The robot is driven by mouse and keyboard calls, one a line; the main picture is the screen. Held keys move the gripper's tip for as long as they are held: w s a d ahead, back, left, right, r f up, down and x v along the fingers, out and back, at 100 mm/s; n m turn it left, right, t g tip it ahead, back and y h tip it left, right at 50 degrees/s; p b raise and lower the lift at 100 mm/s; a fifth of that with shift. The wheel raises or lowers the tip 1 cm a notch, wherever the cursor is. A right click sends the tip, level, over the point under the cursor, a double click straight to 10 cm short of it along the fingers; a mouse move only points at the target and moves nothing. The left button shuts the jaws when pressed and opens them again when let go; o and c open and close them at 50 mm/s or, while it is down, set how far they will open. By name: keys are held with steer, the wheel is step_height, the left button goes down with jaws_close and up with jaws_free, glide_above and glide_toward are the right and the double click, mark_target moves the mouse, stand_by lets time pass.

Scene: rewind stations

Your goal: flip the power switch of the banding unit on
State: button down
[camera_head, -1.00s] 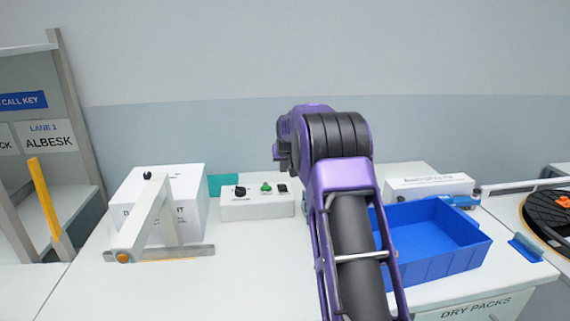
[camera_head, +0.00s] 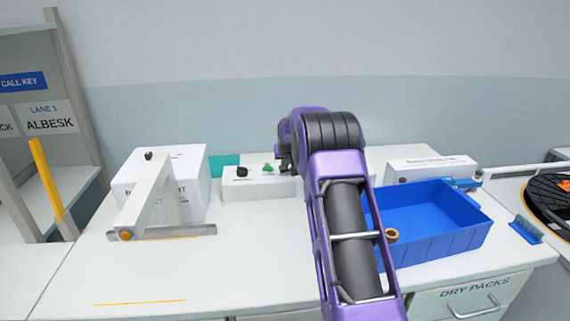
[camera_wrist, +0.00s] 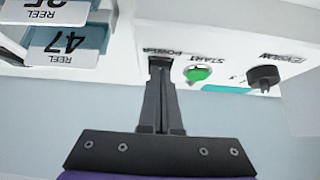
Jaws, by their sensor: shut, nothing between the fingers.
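A white control box (camera_head: 258,187) stands at the back of the bench, partly behind my arm. The wrist view shows its face (camera_wrist: 225,35) upside down, with a POWER label (camera_wrist: 160,51), a green START button (camera_wrist: 198,73) and a black knob (camera_wrist: 263,76). My gripper (camera_wrist: 160,66) is shut and empty, its fingertips at the dark power switch just by the POWER label. The fingertips cover most of the switch, so its position and any contact cannot be told. In the head view my arm hides the switch.
A white box (camera_head: 186,182) and a lever frame (camera_head: 160,237) stand left. Reel cards (camera_wrist: 55,40) show in the wrist view. The front bench is clear.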

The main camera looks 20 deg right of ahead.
steer(key=shift+s+f, duration=0.15)
steer(key=shift+f, duration=0.1)
steer(key=shift+r, duration=0.1)
steer(key=shift+r+p, duration=0.4)
steer(key=shift+r, duration=0.3)
steer(key=shift+r, duration=0.1)
steer(key=shift+r, duration=0.35)
step_height(320, 180, up, 3)
steer(key=shift+s+a+r+p, duration=0.1)
steer(key=shift+s+r+p, duration=0.05)
steer(key=shift+p, duration=0.85)
steer(key=s+a+r, duration=0.1)
steer(key=s+r, duration=0.5)
steer(key=s, duration=0.2)
steer(key=shift+a+b, duration=0.25)
steer(key=shift+b, duration=0.15)
steer(key=shift+w, duration=0.1)
